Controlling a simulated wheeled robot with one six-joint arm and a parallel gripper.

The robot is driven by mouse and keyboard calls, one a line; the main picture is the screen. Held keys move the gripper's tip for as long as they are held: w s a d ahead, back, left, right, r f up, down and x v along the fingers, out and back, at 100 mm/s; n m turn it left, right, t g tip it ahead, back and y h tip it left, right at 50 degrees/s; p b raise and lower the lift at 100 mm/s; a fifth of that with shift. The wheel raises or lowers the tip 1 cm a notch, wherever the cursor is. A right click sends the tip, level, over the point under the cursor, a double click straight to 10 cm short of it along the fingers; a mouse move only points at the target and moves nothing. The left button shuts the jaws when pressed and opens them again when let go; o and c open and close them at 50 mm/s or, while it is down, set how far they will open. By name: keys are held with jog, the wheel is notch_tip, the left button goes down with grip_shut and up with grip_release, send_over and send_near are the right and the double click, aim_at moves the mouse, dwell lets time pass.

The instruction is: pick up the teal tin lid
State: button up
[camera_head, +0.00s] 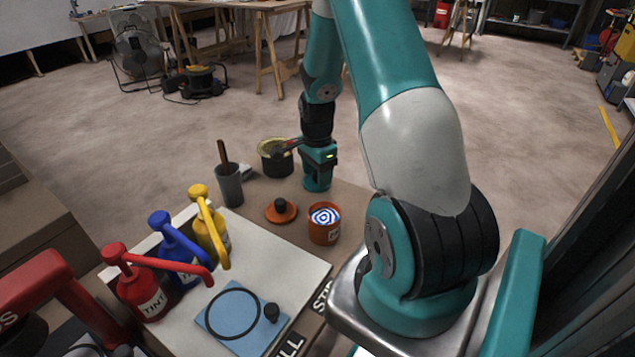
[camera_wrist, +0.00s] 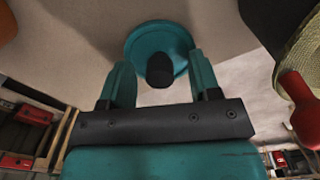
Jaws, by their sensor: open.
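The teal tin lid (camera_wrist: 145,38) shows in the wrist view as a round teal disc with a dark knob (camera_wrist: 160,70) on it. My gripper (camera_wrist: 160,80) is open, with one teal finger on each side of the knob. I see a gap between each finger and the knob. In the head view my gripper (camera_head: 318,178) is low over the far part of the table. There I cannot tell the teal lid apart from the teal fingers.
An orange tin (camera_head: 324,234) and an orange lid (camera_head: 281,212) stand nearer than my gripper. A dark pot (camera_head: 276,163) is close on its left, with a grey cup (camera_head: 230,187) further left. Red, blue and yellow pump bottles (camera_head: 142,290) stand front left.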

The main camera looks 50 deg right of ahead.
jog(key=shift+f, duration=0.2)
jog(key=shift+c, duration=0.5)
jog(key=c, duration=0.9)
